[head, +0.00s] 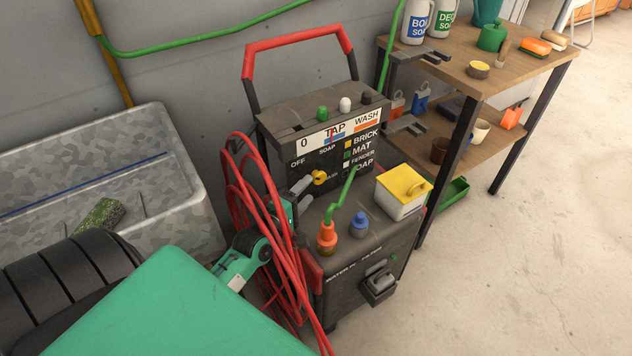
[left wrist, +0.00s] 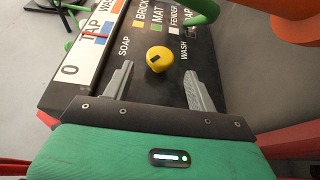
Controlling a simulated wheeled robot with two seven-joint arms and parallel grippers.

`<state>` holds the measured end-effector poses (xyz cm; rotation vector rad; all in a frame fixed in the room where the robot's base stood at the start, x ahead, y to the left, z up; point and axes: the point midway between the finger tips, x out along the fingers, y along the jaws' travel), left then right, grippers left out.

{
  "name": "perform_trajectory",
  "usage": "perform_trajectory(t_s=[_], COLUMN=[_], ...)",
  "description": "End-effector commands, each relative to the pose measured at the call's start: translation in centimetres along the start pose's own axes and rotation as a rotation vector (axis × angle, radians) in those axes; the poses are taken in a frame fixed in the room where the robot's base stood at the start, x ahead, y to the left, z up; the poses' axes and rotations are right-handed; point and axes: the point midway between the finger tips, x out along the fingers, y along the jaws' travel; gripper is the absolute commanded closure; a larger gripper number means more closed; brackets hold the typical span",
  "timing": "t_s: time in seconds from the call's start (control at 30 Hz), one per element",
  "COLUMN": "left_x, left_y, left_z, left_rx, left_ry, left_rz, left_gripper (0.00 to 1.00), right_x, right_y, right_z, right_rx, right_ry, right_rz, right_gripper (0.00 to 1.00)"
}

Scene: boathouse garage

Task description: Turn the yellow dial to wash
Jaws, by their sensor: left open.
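The yellow dial (head: 320,177) sits on the dark front panel (head: 355,160) of the washer, near the words OFF, SOAP and WASH. In the left wrist view the dial (left wrist: 160,57) carries a short dark mark on its left part, toward the word SOAP; the word WASH is to its right. My left gripper (head: 306,192) is open in front of the panel. In the left wrist view its two grey fingers (left wrist: 157,80) point at the dial, one toward each side, with a gap to it. My right gripper is not in view.
A red hose coil (head: 243,205) hangs close beside my left arm. An orange nozzle with a green tube (head: 327,237), a blue knob (head: 359,224) and a yellow-lidded box (head: 401,203) stand on the lower ledge. A wooden shelf table (head: 525,72) is at right.

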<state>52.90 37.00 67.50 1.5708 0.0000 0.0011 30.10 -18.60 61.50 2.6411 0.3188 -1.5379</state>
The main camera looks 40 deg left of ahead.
Motion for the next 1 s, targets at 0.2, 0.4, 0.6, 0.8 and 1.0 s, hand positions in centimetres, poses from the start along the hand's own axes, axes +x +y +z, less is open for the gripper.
perform_trajectory(t_s=[0.2, 0.4, 0.6, 0.8, 1.0], left_x=[3.2, 4.8, 5.2, 5.2, 5.2], left_y=[0.0, -0.1, 0.0, 0.0, 0.0], left_z=[0.0, 0.0, 0.0, 0.0, 0.0], left_rx=[0.0, 0.0, 0.0, 0.0, 0.0], left_ry=[0.0, 0.0, 0.0, 0.0, 0.0], left_rz=[0.002, -0.001, -0.001, -0.001, -0.001], left_gripper=[0.42, 0.42, 0.42, 0.46, 0.85], right_x=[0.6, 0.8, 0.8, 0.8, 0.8], right_y=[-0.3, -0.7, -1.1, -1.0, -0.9], right_z=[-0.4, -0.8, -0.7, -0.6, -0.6], right_rx=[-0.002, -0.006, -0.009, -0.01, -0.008], right_ry=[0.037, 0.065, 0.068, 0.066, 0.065], right_rz=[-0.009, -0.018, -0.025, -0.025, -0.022], right_gripper=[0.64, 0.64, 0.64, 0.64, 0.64])
